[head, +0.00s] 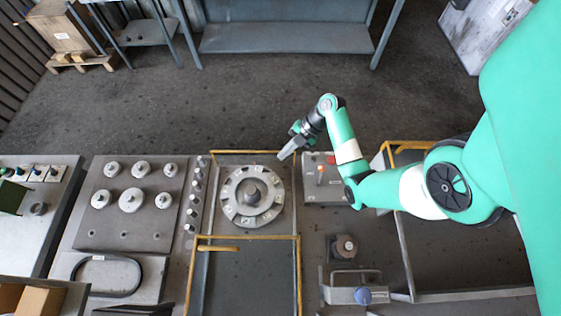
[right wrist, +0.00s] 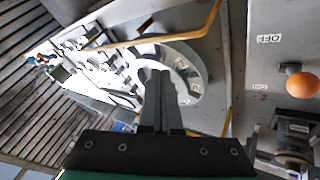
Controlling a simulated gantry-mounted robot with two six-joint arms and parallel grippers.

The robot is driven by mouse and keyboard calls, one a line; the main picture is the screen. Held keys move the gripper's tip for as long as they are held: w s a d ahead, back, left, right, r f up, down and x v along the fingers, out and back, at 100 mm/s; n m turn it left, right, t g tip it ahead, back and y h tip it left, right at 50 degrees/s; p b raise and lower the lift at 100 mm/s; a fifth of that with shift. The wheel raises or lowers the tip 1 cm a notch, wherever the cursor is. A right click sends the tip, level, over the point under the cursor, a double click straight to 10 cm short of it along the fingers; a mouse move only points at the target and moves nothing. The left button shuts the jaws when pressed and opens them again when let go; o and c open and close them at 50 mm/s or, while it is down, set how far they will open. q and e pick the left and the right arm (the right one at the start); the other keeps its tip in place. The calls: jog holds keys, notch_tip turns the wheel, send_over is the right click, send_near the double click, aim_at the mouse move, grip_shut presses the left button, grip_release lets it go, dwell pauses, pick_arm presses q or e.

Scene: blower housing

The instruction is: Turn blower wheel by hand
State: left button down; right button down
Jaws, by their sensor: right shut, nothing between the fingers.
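The blower wheel (head: 252,197) is a pale round disc with markings around its rim and a dark hub in the middle. It lies in a bay framed by yellow rails. My right gripper (head: 283,156) is shut and empty, above the wheel's upper right edge in the head view. In the right wrist view the closed fingers (right wrist: 157,80) point toward the wheel (right wrist: 190,78) and hide part of it. I cannot tell whether the fingertips touch it. My left gripper is not in view.
A grey switch box (head: 325,180) with an orange-tipped lever stands right of the wheel; its orange knob (right wrist: 302,85) shows in the wrist view. Yellow rails (head: 298,265) border the bay. A panel with several round knobs (head: 131,200) is at left. The floor behind is open.

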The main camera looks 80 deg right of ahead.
aim_at(260, 171)
jog(key=b+x, duration=0.2)
jog(key=x, duration=0.8)
jog(key=shift+b, duration=0.3)
jog(key=shift+s, duration=0.1)
jog(key=shift+r, duration=0.1)
jog(key=shift+w+d+r+n+p, duration=0.1)
jog(key=shift+w+d+n+p, duration=0.05)
jog(key=shift+w+n+p, duration=0.2)
jog(key=shift+w+d+n+g+y, duration=0.2)
jog(key=shift+w+n+g+y, duration=0.4)
jog(key=shift+n, duration=0.25)
